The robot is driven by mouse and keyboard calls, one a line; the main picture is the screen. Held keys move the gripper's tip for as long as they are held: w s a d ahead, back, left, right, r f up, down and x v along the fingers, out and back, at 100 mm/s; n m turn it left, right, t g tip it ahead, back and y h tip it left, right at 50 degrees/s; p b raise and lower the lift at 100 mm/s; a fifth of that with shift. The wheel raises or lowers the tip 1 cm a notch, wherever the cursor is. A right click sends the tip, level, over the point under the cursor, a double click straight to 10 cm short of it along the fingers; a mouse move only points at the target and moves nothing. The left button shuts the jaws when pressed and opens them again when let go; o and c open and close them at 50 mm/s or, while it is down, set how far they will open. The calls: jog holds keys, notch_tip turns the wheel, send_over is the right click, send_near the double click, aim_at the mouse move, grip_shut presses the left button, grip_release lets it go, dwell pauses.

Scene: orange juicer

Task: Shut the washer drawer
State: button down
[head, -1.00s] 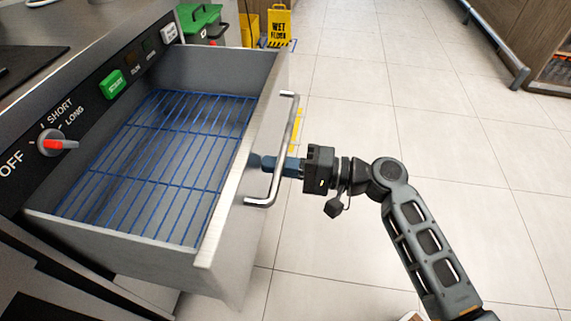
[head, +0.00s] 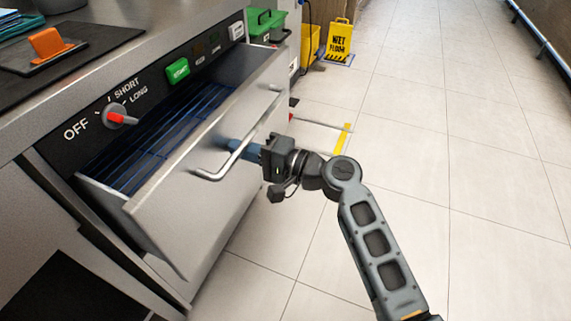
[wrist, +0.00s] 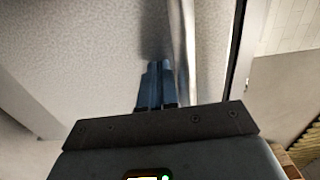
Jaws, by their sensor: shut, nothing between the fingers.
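The washer drawer (head: 190,205) is a grey metal box with a blue wire rack (head: 165,140) inside, partly pulled out of the counter in the head view. A silver bar handle (head: 238,158) runs along its front. My gripper (head: 235,147) is shut and empty, with its blue fingertips at the drawer front, just behind the handle bar. In the wrist view, the shut blue fingers (wrist: 155,85) point at the grey drawer front (wrist: 90,50), beside the handle bar (wrist: 184,50). Whether the tips touch the front is hard to tell.
A yellow wet floor sign (head: 341,40) and green bin (head: 265,22) stand further back. The tiled floor (head: 450,150) to the right is clear.

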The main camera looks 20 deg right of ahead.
jog(key=b+x, duration=0.3)
jog(key=x, duration=1)
jog(key=shift+w+a+f+b, duration=0.1)
jog(key=shift+a+f+b, duration=0.05)
jog(key=shift+b, duration=0.25)
jog(key=shift+w+a+r, duration=0.2)
jog(key=shift+a+r, duration=0.05)
jog(key=shift+a, duration=0.1)
